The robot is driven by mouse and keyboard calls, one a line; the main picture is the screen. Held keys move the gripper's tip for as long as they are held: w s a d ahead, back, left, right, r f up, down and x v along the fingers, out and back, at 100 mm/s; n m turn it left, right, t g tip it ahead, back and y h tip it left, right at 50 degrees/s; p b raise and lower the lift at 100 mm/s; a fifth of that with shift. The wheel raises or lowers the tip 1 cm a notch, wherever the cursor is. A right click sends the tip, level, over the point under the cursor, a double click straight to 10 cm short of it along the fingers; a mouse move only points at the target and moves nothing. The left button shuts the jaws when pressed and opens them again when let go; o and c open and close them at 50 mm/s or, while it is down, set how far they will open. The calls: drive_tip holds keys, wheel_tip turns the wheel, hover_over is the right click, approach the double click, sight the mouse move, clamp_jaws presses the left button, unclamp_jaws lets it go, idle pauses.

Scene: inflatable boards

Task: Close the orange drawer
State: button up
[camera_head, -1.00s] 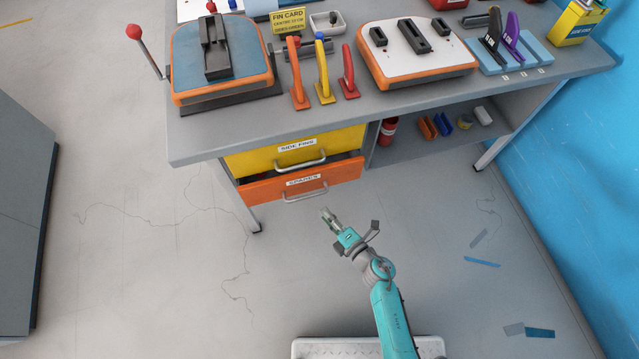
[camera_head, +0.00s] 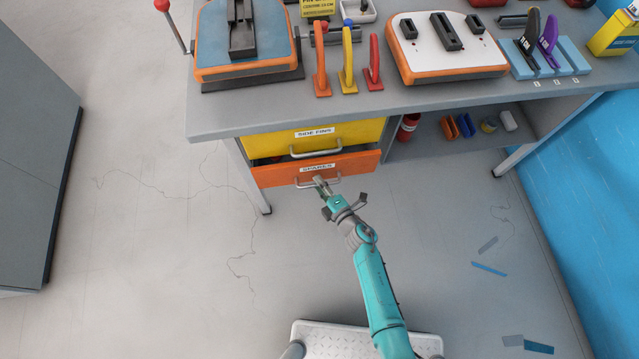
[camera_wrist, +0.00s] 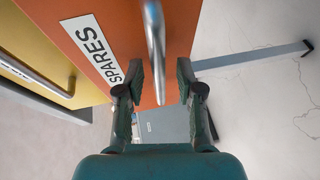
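The orange drawer (camera_head: 274,176), labelled SPARES, stands a little out of the bench, with a dark gap above its front at the left. Its metal handle (camera_head: 331,182) runs across the front. My gripper (camera_head: 319,182) is at the handle in the head view, covering part of it. In the wrist view, my gripper (camera_wrist: 161,78) is open, with the handle (camera_wrist: 156,50) lined up between its two fingertips. The orange front (camera_wrist: 120,22) fills the space just beyond. I cannot tell whether the fingers touch the handle or front.
The yellow SIDE FINS drawer (camera_head: 268,144) sits directly above and looks shut. The grey bench top (camera_head: 300,108) overhangs both, carrying tools and fixtures. A bench leg (camera_head: 257,190) stands left of the drawers. An open shelf (camera_head: 430,148) with small items is to the right.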

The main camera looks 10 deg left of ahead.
sight(317, 174)
drive_tip(key=shift+w+a, duration=0.15)
drive_tip(key=shift+w, duration=0.05)
clamp_jaws()
drive_tip(key=shift+w+a, duration=0.3)
drive_tip(key=shift+w, duration=0.65)
drive_tip(key=shift+w+a, duration=0.25)
drive_tip(key=shift+w, duration=0.85)
unclamp_jaws()
drive_tip(key=shift+w+a, duration=0.1)
drive_tip(key=shift+w, duration=0.05)
